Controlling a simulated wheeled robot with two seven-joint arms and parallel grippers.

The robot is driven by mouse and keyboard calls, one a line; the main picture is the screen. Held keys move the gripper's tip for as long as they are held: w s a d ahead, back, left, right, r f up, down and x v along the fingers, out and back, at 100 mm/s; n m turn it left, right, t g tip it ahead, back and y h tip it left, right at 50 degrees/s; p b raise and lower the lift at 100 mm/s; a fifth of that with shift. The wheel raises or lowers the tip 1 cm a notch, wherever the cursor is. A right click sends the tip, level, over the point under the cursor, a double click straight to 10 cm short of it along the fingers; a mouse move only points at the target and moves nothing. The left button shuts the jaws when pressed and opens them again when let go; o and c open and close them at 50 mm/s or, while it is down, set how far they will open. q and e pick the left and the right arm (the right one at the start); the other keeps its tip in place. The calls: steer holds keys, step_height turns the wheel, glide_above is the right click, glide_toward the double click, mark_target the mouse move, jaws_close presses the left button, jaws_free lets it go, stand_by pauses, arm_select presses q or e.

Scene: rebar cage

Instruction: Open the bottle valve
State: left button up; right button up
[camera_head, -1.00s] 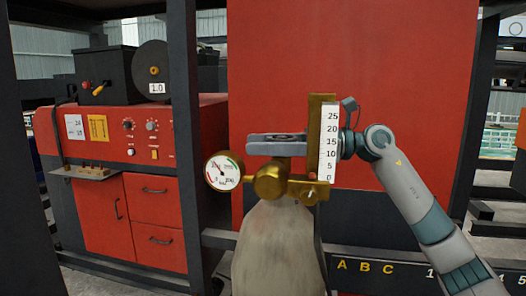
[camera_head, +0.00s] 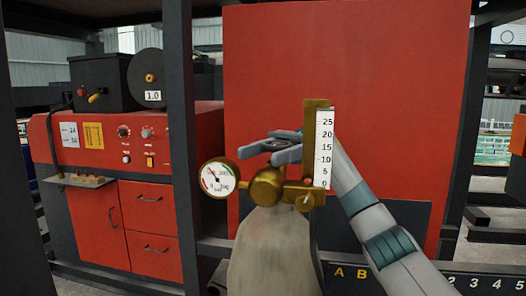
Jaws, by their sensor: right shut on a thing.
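The grey gas bottle (camera_head: 275,255) stands upright in front of me, with a brass valve body (camera_head: 267,186) on top. A round pressure gauge (camera_head: 218,178) is on its left; its fine reading is too small to tell. A brass flow meter with a white 0–25 scale (camera_head: 325,148) stands on its right. My right gripper (camera_head: 278,147) is above the valve body, its grey fingers shut on the dark valve knob (camera_head: 279,142), which is mostly hidden between them. My right forearm passes behind the scale. My left gripper is not in view.
A large red panel (camera_head: 350,60) stands close behind the bottle. A red cabinet (camera_head: 135,190) with knobs, drawers and a black machine on top is at the left. Dark frame posts (camera_head: 180,140) stand on both sides. A lettered and numbered strip (camera_head: 350,272) runs low at the right.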

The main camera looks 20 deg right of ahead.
steer(key=shift+s+d+n+g+h, duration=0.1)
steer(key=shift+s+n+g+h, duration=0.05)
steer(key=shift+n+g+h, duration=0.65)
steer(key=o, duration=1)
